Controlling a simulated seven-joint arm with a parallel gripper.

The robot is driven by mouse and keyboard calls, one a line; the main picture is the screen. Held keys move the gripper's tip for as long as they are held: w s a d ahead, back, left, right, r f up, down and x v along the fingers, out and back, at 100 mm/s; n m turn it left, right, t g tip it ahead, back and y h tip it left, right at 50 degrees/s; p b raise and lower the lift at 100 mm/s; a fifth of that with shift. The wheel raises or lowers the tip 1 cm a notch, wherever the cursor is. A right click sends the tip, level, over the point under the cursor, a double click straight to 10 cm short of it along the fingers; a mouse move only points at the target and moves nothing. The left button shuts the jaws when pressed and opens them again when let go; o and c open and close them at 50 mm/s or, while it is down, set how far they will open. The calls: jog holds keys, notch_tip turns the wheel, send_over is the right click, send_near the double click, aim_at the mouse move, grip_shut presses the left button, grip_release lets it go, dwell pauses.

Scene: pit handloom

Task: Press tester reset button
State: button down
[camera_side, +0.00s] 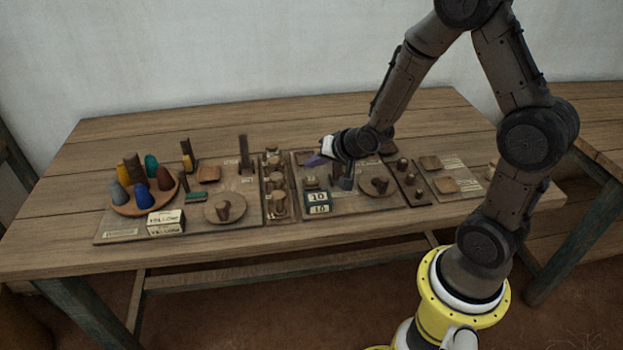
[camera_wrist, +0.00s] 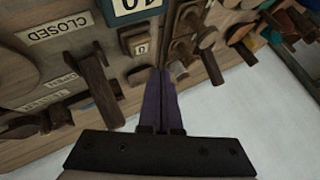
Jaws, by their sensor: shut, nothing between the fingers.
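My gripper (camera_side: 316,160) is shut and empty, its purple fingers reaching left over the middle of the board on the table. The same fingers show in the wrist view (camera_wrist: 161,72), side by side, tips beside a small block marked 0 (camera_wrist: 143,47). A blue-and-white card box marked 10 (camera_side: 318,198) stands at the board's front edge; its lower part shows at the top of the wrist view (camera_wrist: 132,10). The small block sits between that box and my fingertips. I cannot tell whether it is the reset button, or whether my fingertips touch anything.
A wooden lever (camera_wrist: 93,82) stands left of my fingers, near a CLOSED label (camera_wrist: 58,28). Wooden pegs in a narrow tray (camera_side: 276,190) stand left of the 10 box. The table's back strip is clear.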

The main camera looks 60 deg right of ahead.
aim_at(307, 177)
jog(key=shift+f, duration=1)
jog(key=shift+f, duration=0.15)
dwell(1.3)
jog(key=shift+f, duration=0.3)
jog(key=shift+f, duration=0.6)
dwell(0.9)
jog(key=shift+r, duration=1)
jog(key=shift+r, duration=0.1)
jog(key=shift+r, duration=2.4)
